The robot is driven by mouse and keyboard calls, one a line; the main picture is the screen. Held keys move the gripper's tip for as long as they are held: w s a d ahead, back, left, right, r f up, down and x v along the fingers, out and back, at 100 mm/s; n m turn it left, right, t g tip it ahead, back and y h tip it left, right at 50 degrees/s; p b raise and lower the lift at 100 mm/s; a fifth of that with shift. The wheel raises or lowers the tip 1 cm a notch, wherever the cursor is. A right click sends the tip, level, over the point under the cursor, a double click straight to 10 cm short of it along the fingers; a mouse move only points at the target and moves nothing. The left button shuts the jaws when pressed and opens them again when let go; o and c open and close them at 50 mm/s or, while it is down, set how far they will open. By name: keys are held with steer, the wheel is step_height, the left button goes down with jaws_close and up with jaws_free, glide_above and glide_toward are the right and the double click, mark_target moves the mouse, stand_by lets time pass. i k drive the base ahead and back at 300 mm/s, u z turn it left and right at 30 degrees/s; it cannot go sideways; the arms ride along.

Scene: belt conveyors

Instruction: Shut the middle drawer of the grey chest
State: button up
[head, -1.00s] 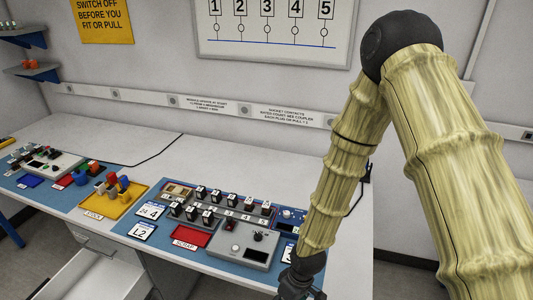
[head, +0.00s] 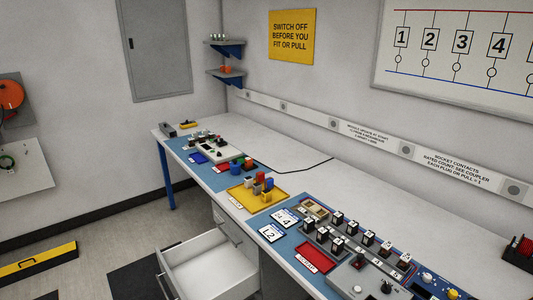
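The grey chest (head: 221,207) stands under the workbench, with its upper front and bar handles showing. One white drawer (head: 206,267) is pulled far out of it towards the floor area at the lower left, and looks empty. Its front (head: 166,273) carries a handle. I cannot tell for sure that it is the middle one, because the lower part of the chest is hidden or out of frame. My gripper and arm are not in view now.
The workbench top (head: 290,153) carries a yellow tray (head: 241,198), a red scrap tray (head: 315,256) and a panel of numbered modules (head: 340,243). Open floor (head: 110,235) lies left of the drawer, with a yellow item (head: 38,261) and a dark mat.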

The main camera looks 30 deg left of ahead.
mark_target(207, 265)
steer(key=k, duration=0.5)
steer(key=u, duration=0.2)
steer(key=i, duration=0.4)
steer(key=u, duration=1.7)
steer(key=k, duration=0.5)
steer(key=u, duration=0.85)
steer(key=i, duration=0.65)
steer(key=z, duration=0.4)
